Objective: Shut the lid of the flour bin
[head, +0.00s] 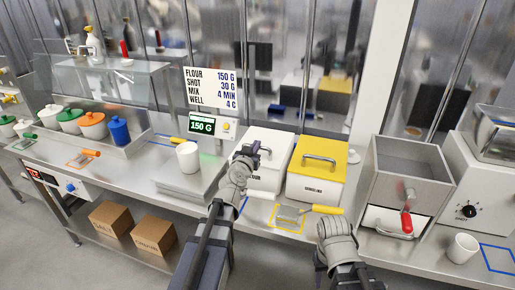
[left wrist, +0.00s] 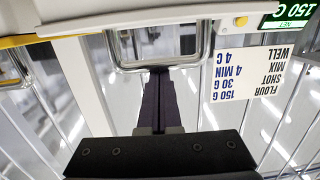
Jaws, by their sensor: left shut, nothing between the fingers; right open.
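The white flour bin (head: 265,178) stands on the counter beside the yellow-lidded bin. Its white lid (head: 279,140) looks to lie about level on top, but my arm covers part of it, so I cannot tell if it is fully seated. My left gripper (head: 250,150) is shut and empty at the lid. In the left wrist view its fingers (left wrist: 160,75) are together by a metal loop handle (left wrist: 118,55), with nothing held between them. My right gripper (head: 335,238) is low in front of the counter, apart from the bin; its fingers are hard to make out.
A yellow-lidded bin (head: 316,178) stands right of the flour bin. A yellow-handled scoop (head: 322,209) lies in front. A white cup (head: 188,158) sits on the scale at left, below a green display (head: 206,126). A grey machine (head: 408,180) stands at right.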

